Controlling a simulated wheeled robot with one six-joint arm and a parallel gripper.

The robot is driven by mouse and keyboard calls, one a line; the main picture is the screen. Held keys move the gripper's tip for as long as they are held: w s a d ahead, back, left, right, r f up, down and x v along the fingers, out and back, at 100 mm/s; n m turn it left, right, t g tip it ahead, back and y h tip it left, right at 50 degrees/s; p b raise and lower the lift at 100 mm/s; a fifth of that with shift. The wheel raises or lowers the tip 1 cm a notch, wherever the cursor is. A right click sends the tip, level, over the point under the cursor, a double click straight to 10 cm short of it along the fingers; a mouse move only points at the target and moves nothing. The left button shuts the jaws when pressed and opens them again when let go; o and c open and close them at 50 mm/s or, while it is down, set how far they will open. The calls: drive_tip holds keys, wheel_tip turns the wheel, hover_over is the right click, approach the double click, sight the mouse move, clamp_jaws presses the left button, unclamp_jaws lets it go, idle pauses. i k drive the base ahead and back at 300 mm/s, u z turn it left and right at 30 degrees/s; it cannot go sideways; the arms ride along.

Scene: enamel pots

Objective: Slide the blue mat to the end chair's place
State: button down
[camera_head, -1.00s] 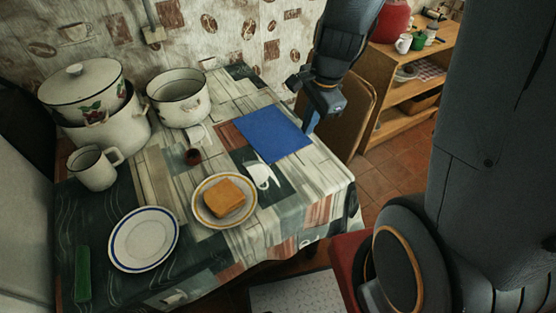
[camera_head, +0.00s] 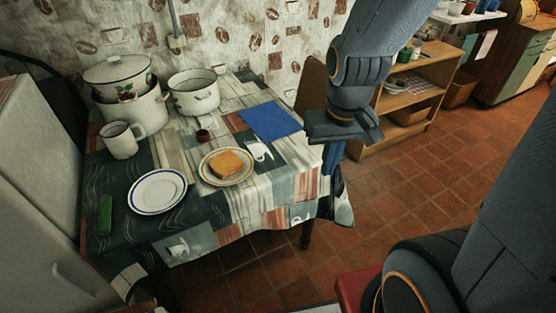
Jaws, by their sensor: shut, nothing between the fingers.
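The blue mat (camera_head: 270,121) lies flat on the patterned tablecloth, close to the table's right edge. The wooden chair (camera_head: 311,88) stands at that right end, partly hidden behind my arm. My gripper (camera_head: 333,165) points down beside the table's right edge, to the right of the mat and apart from it. Its fingers are shut and empty.
A plate with bread (camera_head: 228,165) is in front of the mat. A red seat (camera_head: 357,286) is low in front. Open tiled floor lies right.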

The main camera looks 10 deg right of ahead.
sight(269, 120)
drive_tip(key=k, duration=0.2)
drive_tip(key=z, duration=0.9)
drive_tip(key=i, duration=1.1)
drive_tip(key=u, duration=0.95)
